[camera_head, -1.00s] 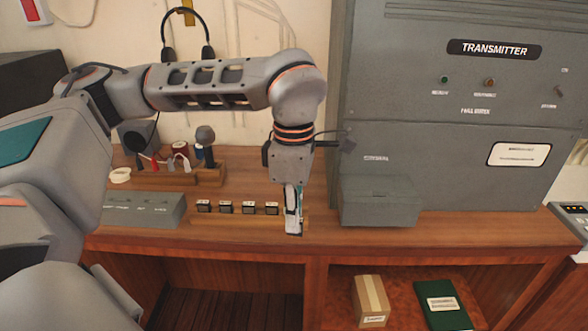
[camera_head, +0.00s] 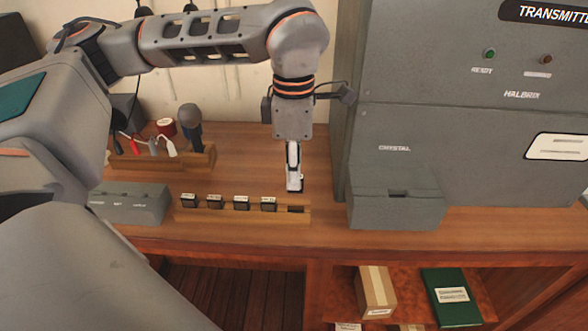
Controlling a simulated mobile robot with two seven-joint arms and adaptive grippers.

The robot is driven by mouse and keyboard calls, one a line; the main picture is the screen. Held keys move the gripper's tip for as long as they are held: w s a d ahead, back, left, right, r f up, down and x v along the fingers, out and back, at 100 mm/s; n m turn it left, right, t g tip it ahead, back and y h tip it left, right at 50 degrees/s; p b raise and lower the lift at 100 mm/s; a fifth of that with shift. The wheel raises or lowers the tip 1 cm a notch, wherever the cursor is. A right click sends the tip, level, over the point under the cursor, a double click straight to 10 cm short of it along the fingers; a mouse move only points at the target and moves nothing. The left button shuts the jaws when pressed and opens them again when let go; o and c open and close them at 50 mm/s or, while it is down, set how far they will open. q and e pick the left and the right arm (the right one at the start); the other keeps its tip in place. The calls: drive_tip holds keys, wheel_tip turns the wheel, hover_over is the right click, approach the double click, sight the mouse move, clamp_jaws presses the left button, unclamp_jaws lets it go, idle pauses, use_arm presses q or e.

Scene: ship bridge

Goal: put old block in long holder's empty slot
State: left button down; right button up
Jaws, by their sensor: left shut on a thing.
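The long wooden holder (camera_head: 240,216) lies on the desk with several small dark blocks (camera_head: 241,203) with pale tops standing in a row. Its right-end slot (camera_head: 295,209) shows dark and empty. My left gripper (camera_head: 295,186) points down, just above and behind that slot in the picture. It is shut on a small dark block (camera_head: 296,190), the old block as far as I can tell, mostly hidden by the fingers. The block shows apart from the slot. My right gripper is out of view.
A grey crystal box (camera_head: 396,210) stands close to the right of the holder, before the grey transmitter cabinet (camera_head: 450,130). A grey switch box (camera_head: 133,205) is at the left. A wooden tool rack (camera_head: 190,160) stands behind. Desk behind the holder is clear.

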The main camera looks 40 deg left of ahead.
use_arm(q)
drive_tip(key=shift+f+b, duration=1.05)
drive_tip(key=shift+f, duration=0.65)
drive_tip(key=shift+f, duration=0.15)
drive_tip(key=shift+f, duration=0.1)
idle(0.4)
drive_tip(key=shift+f, duration=0.2)
idle(0.6)
drive_tip(key=shift+f+b, duration=0.4)
drive_tip(key=shift+f, duration=0.55)
idle(1.8)
drive_tip(key=shift+f, duration=0.4)
idle(1.7)
